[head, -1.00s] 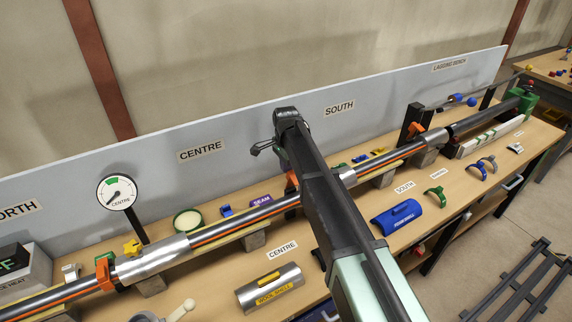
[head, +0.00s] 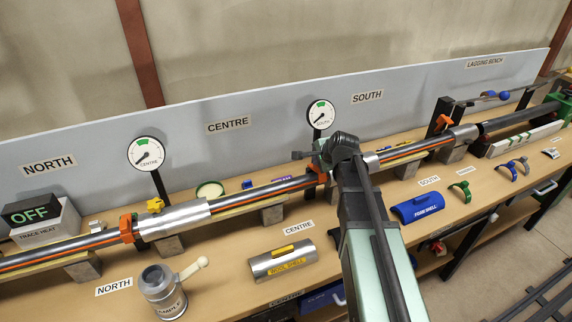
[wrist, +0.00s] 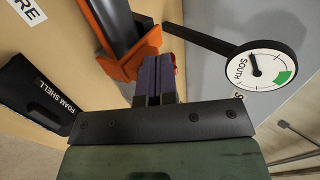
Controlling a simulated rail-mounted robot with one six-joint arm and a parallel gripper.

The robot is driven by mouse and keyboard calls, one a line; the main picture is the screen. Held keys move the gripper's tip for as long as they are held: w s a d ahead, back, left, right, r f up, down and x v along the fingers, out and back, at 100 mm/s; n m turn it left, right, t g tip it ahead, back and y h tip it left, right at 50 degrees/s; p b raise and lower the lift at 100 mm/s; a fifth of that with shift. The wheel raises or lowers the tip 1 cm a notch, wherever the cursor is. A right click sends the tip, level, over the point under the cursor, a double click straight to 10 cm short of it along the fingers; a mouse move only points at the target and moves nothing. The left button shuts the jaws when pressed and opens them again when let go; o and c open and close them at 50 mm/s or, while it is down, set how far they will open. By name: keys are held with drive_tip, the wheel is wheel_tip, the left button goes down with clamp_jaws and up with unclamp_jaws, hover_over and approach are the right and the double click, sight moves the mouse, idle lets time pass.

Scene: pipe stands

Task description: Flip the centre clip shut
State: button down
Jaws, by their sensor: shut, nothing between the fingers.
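An orange clip (head: 320,165) sits on the long pipe (head: 258,193) between the CENTRE and SOUTH signs. It also shows close up in the wrist view (wrist: 130,68), around the pipe's end section. I cannot tell from its shape whether its flap is open or shut. My gripper shows in the wrist view (wrist: 160,82) as two fingers close together with nothing between them, right beside the orange clip. Whether they touch it is unclear. In the head view my wrist hides the fingertips.
The SOUTH gauge (head: 321,114) stands close behind my gripper. Other orange clips sit on the pipe at left (head: 127,228) and right (head: 443,122).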

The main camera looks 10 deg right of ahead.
drive_tip(key=shift+s+f+t, duration=0.2)
drive_tip(key=shift+f+t, duration=0.05)
drive_tip(key=shift+t, duration=0.05)
drive_tip(key=shift+d+r, duration=0.1)
drive_tip(key=shift+d, duration=0.1)
drive_tip(key=shift+w+a+f, duration=0.1)
drive_tip(key=shift+w+f, duration=0.2)
drive_tip(key=shift+w, duration=0.45)
drive_tip(key=shift+r, duration=0.3)
wheel_tip(320, 180, up, 5)
drive_tip(key=p, duration=0.5)
drive_tip(key=shift+f, duration=0.15)
drive_tip(key=s+d+r+p, duration=0.1)
drive_tip(key=s+r+p, duration=0.2)
drive_tip(key=s, duration=0.5)
drive_tip(key=shift+s+d+r+p, duration=0.2)
drive_tip(key=shift+r+p, duration=0.2)
drive_tip(key=shift+p, duration=0.05)
